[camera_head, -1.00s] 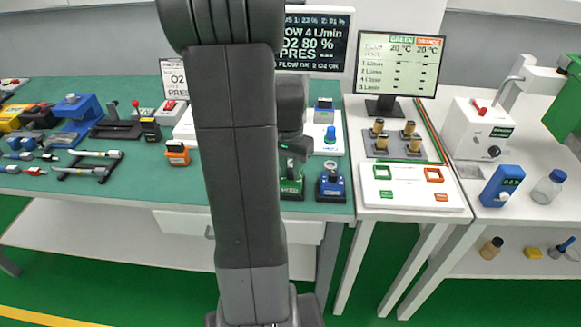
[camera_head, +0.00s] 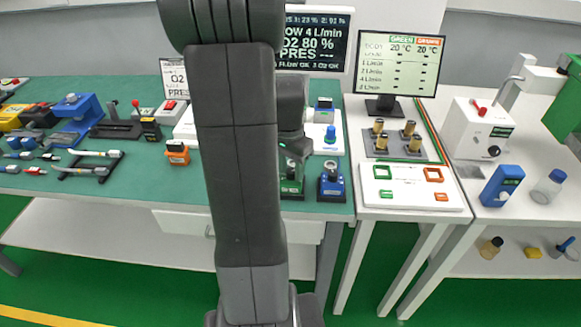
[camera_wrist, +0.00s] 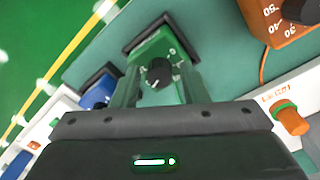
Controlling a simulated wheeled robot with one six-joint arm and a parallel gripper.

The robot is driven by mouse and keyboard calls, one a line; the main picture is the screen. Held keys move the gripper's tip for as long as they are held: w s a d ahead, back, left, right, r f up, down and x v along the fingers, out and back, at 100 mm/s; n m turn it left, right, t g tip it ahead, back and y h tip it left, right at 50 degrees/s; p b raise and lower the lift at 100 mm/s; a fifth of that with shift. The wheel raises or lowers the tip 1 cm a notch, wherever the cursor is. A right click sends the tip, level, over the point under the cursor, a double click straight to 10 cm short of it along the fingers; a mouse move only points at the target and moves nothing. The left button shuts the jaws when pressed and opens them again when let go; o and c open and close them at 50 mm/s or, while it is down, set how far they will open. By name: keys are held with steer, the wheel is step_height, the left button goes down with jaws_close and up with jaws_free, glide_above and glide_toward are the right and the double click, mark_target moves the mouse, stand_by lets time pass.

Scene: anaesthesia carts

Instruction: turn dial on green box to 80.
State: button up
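The green box (camera_head: 291,186) stands at the front edge of the teal table, partly hidden behind my arm in the head view. In the wrist view the green box (camera_wrist: 154,46) shows its black round dial (camera_wrist: 159,72) on top, with a small light pointer mark; I cannot read its setting. My gripper (camera_wrist: 161,84) is open, with one finger on each side of the dial. I cannot tell whether the fingers touch it. In the head view my gripper (camera_head: 297,150) is just above the green box.
A blue box (camera_head: 332,187) stands close to the right of the green box. An orange box (camera_head: 177,153) stands to the left; its numbered dial (camera_wrist: 297,12) shows in the wrist view. The wall screen (camera_head: 318,42) reads O2 80 %. A white table with a monitor (camera_head: 399,65) stands right.

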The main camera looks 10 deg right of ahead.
mark_target(289, 170)
steer(key=shift+r, duration=0.15)
step_height(289, 170, up, 14)
steer(key=shift+w+a+f+p, duration=0.15)
steer(key=shift+f+p, duration=0.05)
steer(key=shift+p, duration=0.1)
steer(key=shift+f, duration=0.15)
stand_by(0.4)
step_height(289, 170, down, 14)
steer(key=shift+r+b, duration=0.15)
steer(key=shift+b, duration=0.15)
steer(key=shift+r, duration=0.1)
